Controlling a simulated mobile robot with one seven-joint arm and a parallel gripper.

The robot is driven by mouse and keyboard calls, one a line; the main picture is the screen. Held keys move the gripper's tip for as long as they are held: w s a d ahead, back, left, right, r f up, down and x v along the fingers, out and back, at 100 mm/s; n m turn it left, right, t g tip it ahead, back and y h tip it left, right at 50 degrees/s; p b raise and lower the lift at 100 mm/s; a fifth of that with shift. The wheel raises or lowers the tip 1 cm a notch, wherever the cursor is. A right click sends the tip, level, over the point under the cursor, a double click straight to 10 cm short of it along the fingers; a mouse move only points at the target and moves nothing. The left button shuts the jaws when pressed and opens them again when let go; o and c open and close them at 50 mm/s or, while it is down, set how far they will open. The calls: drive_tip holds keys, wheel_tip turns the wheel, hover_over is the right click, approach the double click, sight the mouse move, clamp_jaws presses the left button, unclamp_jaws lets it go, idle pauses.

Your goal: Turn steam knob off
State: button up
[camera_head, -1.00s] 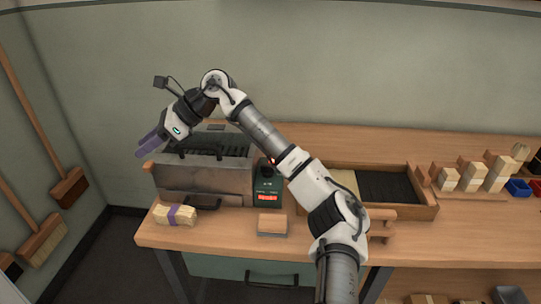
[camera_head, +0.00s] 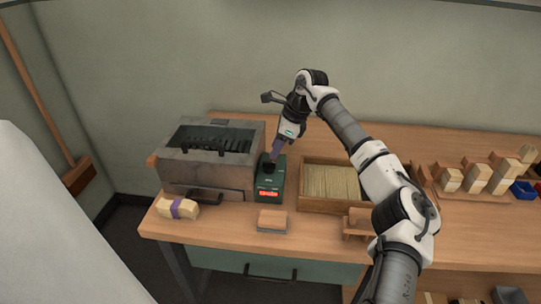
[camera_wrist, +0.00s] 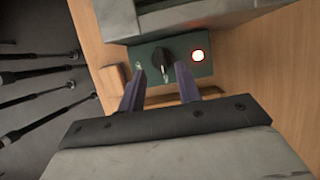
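The steam knob (camera_wrist: 161,56) is a black knob on top of a green control box (camera_head: 267,188) with a lit red display. In the wrist view it sits between a small metal toggle on the left and a glowing red-white lamp (camera_wrist: 198,56) on the right. My gripper (camera_wrist: 160,69) is open, its two purple fingers pointing at the box with the knob just beyond and between their tips. In the head view my gripper (camera_head: 275,154) is tilted down just above the box. I cannot tell whether a finger touches the knob.
A grey metal steam box (camera_head: 210,165) stands directly left of the control box. A wooden tray of bristles (camera_head: 302,207) is to the right. A purple-banded bundle (camera_head: 177,208) and a small wooden block (camera_head: 272,221) lie near the front edge.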

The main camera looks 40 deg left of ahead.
sight(268, 162)
drive_tip(key=shift+p+x, duration=0.55)
drive_tip(key=shift+x, duration=2.15)
clamp_jaws()
